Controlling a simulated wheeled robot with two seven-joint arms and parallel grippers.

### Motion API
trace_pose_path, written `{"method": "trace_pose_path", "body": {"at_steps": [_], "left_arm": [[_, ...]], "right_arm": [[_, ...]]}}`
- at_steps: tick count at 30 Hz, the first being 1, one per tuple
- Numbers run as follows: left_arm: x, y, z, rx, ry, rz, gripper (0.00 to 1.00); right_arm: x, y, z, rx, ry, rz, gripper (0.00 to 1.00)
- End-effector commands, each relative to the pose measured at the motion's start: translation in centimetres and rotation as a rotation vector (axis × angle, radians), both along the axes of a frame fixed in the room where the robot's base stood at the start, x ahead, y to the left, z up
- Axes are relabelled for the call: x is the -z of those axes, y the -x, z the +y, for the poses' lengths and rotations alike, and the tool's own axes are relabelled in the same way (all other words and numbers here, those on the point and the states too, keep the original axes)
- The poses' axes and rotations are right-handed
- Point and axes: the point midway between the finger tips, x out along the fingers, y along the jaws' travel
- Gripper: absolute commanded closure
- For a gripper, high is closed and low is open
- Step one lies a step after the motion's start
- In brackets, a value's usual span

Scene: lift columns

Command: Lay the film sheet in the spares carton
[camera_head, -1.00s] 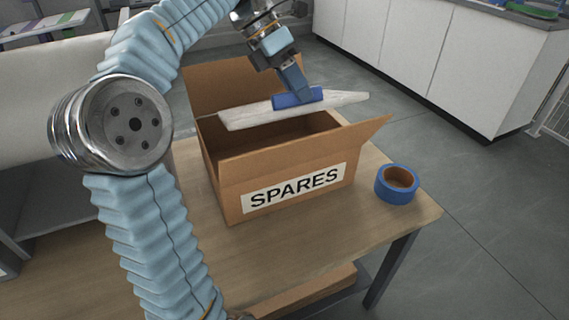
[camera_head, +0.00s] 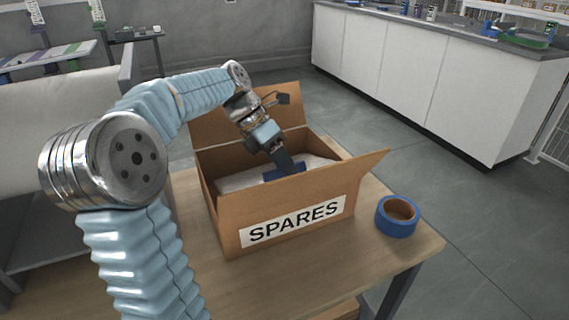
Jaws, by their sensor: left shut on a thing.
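The spares carton (camera_head: 225,236) is an open brown cardboard box with a "SPARES" label, standing on the wooden table with its flaps spread. My left gripper (camera_head: 284,172) reaches down into the carton. It is shut on the pale, whitish film sheet (camera_head: 236,181), which lies inside the carton below the rim. The front wall hides the lower part of the sheet, so I cannot tell whether it touches the bottom. My right gripper is not in view.
A roll of blue tape (camera_head: 397,216) stands on the wooden table (camera_head: 276,270) to the right of the carton. White cabinets (camera_head: 430,75) stand behind at the right. The table is bare in front of the carton.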

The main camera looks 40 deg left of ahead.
Motion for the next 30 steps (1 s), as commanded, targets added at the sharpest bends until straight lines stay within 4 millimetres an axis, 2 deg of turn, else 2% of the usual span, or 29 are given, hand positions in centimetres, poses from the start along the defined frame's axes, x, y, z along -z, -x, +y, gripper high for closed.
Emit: {"method": "trace_pose_path", "body": {"at_steps": [18, 19, 23, 30], "left_arm": [[1.2, 0.0, 0.0, 0.000, 0.000, 0.000, 1.00], [1.2, 0.0, 0.0, 0.000, 0.000, 0.000, 0.73], [1.2, 0.0, 0.0, 0.000, 0.000, 0.000, 0.53], [1.1, 0.0, 0.0, 0.000, 0.000, 0.000, 0.52]], "right_arm": [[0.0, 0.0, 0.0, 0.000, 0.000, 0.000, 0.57], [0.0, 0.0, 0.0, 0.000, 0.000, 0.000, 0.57], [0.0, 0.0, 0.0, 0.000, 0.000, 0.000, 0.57], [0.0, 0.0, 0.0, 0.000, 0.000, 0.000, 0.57]]}}
